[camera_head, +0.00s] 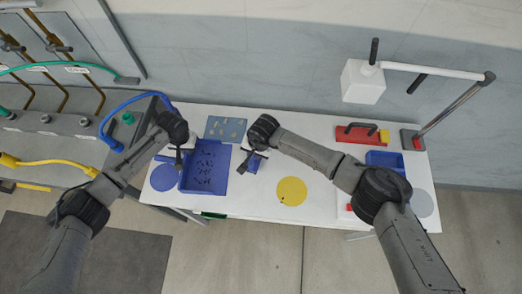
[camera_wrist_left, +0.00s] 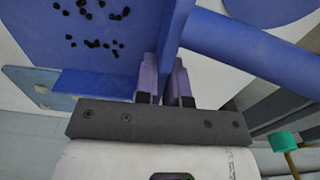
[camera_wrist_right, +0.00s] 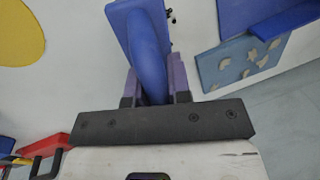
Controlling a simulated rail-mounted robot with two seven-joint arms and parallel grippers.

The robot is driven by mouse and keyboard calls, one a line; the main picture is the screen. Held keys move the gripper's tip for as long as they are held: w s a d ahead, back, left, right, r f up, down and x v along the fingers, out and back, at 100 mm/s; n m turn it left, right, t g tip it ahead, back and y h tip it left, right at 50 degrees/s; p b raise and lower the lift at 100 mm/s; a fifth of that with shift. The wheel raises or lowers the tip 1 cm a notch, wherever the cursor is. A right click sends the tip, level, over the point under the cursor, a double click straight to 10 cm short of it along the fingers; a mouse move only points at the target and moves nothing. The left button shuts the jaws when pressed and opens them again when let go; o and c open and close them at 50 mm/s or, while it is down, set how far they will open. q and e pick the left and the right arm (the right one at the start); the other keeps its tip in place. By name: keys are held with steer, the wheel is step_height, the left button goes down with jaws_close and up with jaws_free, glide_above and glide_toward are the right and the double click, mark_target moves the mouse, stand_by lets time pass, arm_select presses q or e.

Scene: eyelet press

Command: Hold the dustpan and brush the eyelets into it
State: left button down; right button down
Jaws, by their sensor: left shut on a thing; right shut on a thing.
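The blue dustpan (camera_head: 222,185) lies on the white table at centre left, its handle (camera_wrist_left: 250,50) pointing left. Several small black eyelets (camera_wrist_left: 95,15) lie scattered on its blue floor. My left gripper (camera_head: 181,155) is shut on an upright blue wall at the dustpan's left side, beside the handle; the wrist view (camera_wrist_left: 167,80) shows the fingers around it. My right gripper (camera_head: 250,158) is shut on the blue brush (camera_wrist_right: 148,45), just right of the dustpan and apart from it. The fingers (camera_wrist_right: 154,88) clasp the brush's rounded handle. The bristles are mostly hidden.
A blue-grey board with pale pieces (camera_head: 226,128) lies behind the dustpan. A blue disc (camera_head: 164,178) is left, a yellow disc (camera_head: 291,191) right. White table is clear around the yellow disc.

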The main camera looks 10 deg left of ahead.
steer(key=shift+s+a, duration=0.15)
steer(key=shift+a, duration=1.5)
steer(key=shift+s+a, duration=0.15)
steer(key=shift+a, duration=1.45)
steer(key=shift+s+a+r, duration=0.1)
steer(key=shift+a+r, duration=0.1)
steer(key=shift+a, duration=0.85)
steer(key=shift+s+a+r, duration=0.1)
steer(key=shift+a+r, duration=0.05)
steer(key=shift+a, duration=0.9)
step_height(320, 180, up, 6)
steer(key=shift+d, duration=0.1)
